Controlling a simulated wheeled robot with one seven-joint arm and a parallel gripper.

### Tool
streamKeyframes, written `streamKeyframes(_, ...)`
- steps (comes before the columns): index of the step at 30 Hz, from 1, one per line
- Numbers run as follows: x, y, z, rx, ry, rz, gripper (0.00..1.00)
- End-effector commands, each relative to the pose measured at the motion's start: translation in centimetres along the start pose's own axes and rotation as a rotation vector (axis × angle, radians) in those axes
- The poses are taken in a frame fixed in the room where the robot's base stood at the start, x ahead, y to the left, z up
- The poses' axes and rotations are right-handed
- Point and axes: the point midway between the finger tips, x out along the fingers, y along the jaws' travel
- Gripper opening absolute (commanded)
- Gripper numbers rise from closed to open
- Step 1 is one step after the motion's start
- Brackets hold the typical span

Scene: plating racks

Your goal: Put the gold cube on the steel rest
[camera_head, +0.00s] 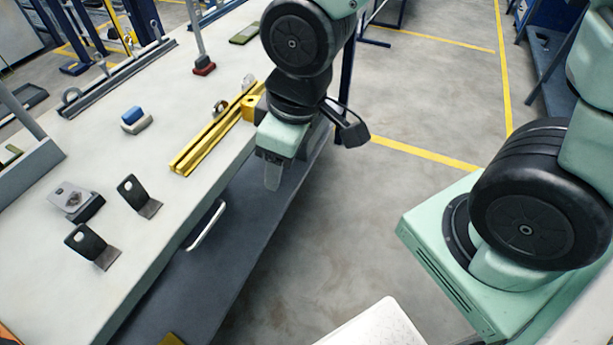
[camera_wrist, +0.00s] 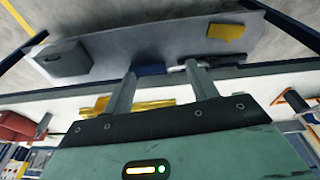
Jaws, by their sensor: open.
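A gold block (camera_head: 251,106), which looks like the gold cube, sits at the right edge of the bench by the end of a yellow rail; my arm partly hides it. I cannot clearly tell the steel rest; a grey metal plate on a dark block (camera_head: 71,199) at the bench's left may be it. My gripper (camera_head: 272,178) points down just off the bench's right edge, in front of and below the gold block in the picture. In the wrist view my gripper (camera_wrist: 160,69) has its two fingers apart with nothing held between them.
The yellow rail (camera_head: 208,140) lies along the bench edge. Two black angle brackets (camera_head: 137,197) and a blue-topped block (camera_head: 135,118) stand on the bench (camera_head: 165,245). A lower shelf (camera_wrist: 150,45) carries a grey box (camera_wrist: 65,59) and a yellow piece (camera_wrist: 226,32).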

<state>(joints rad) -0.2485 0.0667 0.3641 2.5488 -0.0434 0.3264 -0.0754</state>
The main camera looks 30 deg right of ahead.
Motion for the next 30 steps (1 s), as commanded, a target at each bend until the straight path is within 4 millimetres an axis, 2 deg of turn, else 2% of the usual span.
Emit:
streamKeyframes(1,-1.4,-1.7,1.0,0.008,-0.034,-0.007,0.58)
streamKeyframes(3,-2.8,-3.5,2.5,0.029,-0.089,-0.022,0.58)
streamKeyframes(5,-3.7,-4.6,3.5,0.043,-0.124,-0.033,0.58)
streamKeyframes(6,-4.2,-5.2,4.0,0.049,-0.142,-0.038,0.62)
streamKeyframes(8,-4.4,-5.5,4.5,0.058,-0.154,-0.040,0.62)
streamKeyframes(10,-3.8,-4.7,4.2,0.077,-0.132,-0.024,0.62)
streamKeyframes(11,-3.3,-3.9,3.8,0.088,-0.110,-0.009,0.62)
streamKeyframes(14,-1.0,0.5,1.6,0.135,0.024,0.067,0.62)
streamKeyframes(18,1.7,8.8,-2.0,0.192,0.299,0.187,0.62)
streamKeyframes(22,2.6,15.1,-3.7,0.199,0.541,0.242,0.62)
streamKeyframes(25,2.9,18.3,-3.8,0.178,0.701,0.237,0.62)
streamKeyframes(27,3.0,19.7,-3.4,0.156,0.792,0.211,0.62)
streamKeyframes(30,3.1,20.5,-2.4,0.127,0.884,0.156,0.62)
